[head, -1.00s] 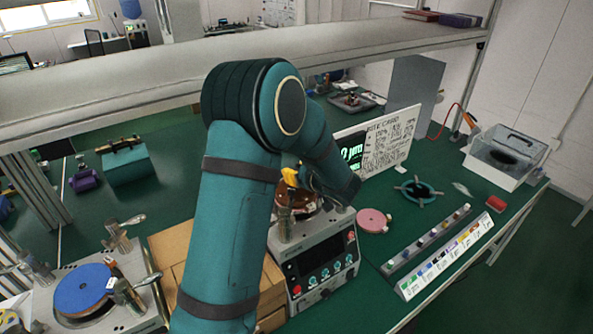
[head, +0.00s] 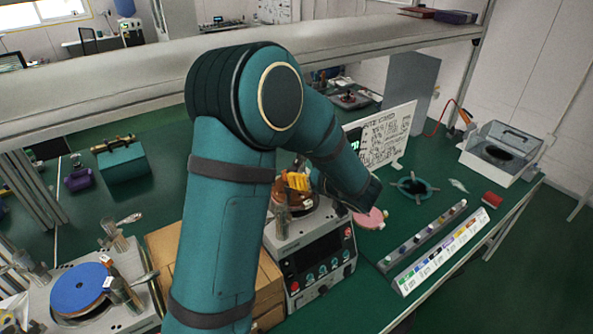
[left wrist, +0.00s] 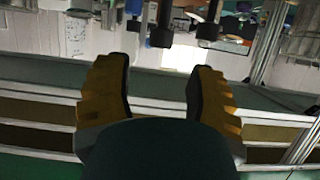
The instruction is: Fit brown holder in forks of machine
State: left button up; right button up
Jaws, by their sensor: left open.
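A brown round piece (head: 292,199), which looks like the brown holder, is on top of the white lapping machine (head: 318,262) with the dark front panel. My arm partly covers that machine, and I cannot make out its forks or whether the piece sits in them. My left gripper (head: 298,181) shows its yellow fingers just above and behind the brown piece; I cannot tell if they touch it. In the left wrist view the left gripper (left wrist: 160,105) is open, with nothing between its fingers. My right gripper is out of view.
A pink disc (head: 370,219), a teal ring (head: 414,187), a labelled bottle rack (head: 445,252) and a white board (head: 388,137) stand right. A shelf beam (head: 350,50) crosses behind.

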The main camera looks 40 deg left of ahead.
pick_arm(q)
jog(key=v, duration=0.5)
jog(key=shift+d, duration=0.2)
dwell(0.3)
